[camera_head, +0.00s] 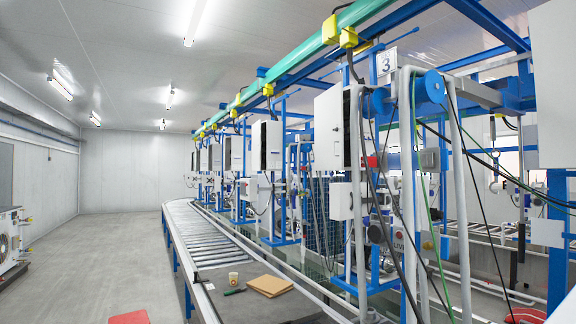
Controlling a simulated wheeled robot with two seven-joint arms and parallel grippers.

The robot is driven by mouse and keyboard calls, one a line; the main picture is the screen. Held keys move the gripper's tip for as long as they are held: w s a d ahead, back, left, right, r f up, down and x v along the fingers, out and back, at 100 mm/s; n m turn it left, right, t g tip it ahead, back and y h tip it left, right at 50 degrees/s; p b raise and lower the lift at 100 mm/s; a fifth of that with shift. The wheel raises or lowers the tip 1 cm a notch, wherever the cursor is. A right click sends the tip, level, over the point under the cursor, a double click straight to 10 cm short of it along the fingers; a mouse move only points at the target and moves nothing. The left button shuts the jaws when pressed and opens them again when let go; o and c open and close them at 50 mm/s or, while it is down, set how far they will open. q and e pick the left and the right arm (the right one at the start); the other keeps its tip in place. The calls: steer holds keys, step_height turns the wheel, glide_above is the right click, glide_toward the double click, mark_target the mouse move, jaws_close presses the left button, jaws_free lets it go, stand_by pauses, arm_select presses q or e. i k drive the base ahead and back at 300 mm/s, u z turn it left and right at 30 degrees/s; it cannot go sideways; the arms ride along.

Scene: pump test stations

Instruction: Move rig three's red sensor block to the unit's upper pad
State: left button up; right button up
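Rig three shows at the right, marked by a sign with the number 3 (387,62). A small red block-like part (371,161) sits at about mid-height on this rig, just right of a white box (333,128) and at the left end of a grey cylinder. I cannot tell for sure that it is the sensor block. A white unit with a round fan grille (9,240) stands at the left edge, cut off by the frame. I cannot make out an upper pad. Neither of my grippers is in view.
A roller conveyor (200,236) curves along the rigs. On its near end are a cup (233,278), a brown flat board (270,286) and a dark tool (234,291). A red flat object (129,317) lies at the bottom. Cables hang before rig three. The left floor is clear.

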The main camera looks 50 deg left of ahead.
mark_target(373, 162)
steer(key=u, duration=1.6)
steer(key=k, duration=1.35)
steer(key=u, duration=0.8)
steer(key=i, duration=0.6)
steer(key=u, duration=0.6)
steer(key=i, duration=2)
steer(key=z, duration=0.6)
steer(key=i, duration=0.95)
steer(key=z, duration=1.55)
steer(key=i, duration=0.65)
steer(key=z, duration=0.6)
